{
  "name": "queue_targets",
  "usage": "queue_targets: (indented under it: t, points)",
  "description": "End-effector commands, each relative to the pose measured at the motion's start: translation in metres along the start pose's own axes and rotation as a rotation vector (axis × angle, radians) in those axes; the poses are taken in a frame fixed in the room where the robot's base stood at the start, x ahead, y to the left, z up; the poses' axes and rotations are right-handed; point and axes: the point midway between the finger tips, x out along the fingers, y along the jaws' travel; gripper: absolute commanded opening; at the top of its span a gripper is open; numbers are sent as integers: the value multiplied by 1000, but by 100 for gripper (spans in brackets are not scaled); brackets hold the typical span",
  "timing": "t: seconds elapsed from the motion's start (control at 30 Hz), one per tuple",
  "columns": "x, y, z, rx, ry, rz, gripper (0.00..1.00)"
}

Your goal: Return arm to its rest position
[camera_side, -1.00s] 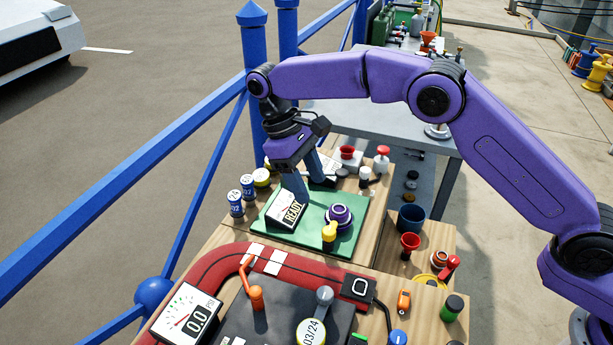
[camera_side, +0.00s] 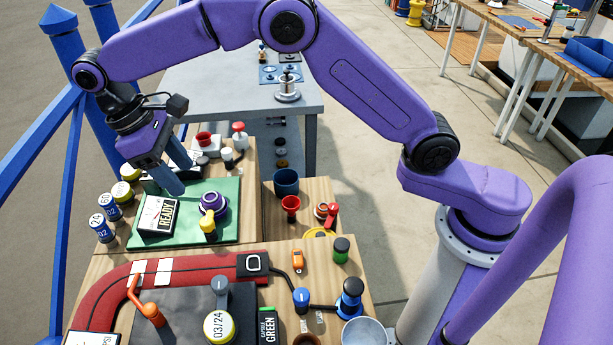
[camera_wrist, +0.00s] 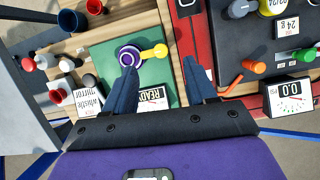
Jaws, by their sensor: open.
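My gripper (camera_side: 184,176) hangs at the end of my purple arm with its two blue fingers apart and nothing visible between them. In the side view it is over the back of the green board (camera_side: 226,224), behind the white READY sign (camera_side: 158,216). In the wrist view the gripper (camera_wrist: 160,68) spans part of the board (camera_wrist: 100,62), and its fingers partly cover the READY sign (camera_wrist: 152,96). A purple round fitting with a yellow handle (camera_side: 211,206) stands on the board. I cannot tell the exact height of the fingertips.
Blue-and-white cans (camera_side: 104,226) stand left of the board. A red curved panel (camera_side: 110,285) lies in front. A blue railing (camera_side: 66,190) runs along the left. A grey table (camera_side: 235,95) stands behind.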

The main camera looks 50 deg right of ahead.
Motion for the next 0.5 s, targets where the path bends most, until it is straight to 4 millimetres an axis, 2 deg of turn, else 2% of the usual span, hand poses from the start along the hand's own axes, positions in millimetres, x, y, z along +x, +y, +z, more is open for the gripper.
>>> queue_targets:
  t: [0.03,0.23,0.5]
  points:
    - [-4,-1,15,-17,18,4,56]
    - [-4,-7,68,-84,85,17,56]
    - [13,-13,154,-177,173,29,56]
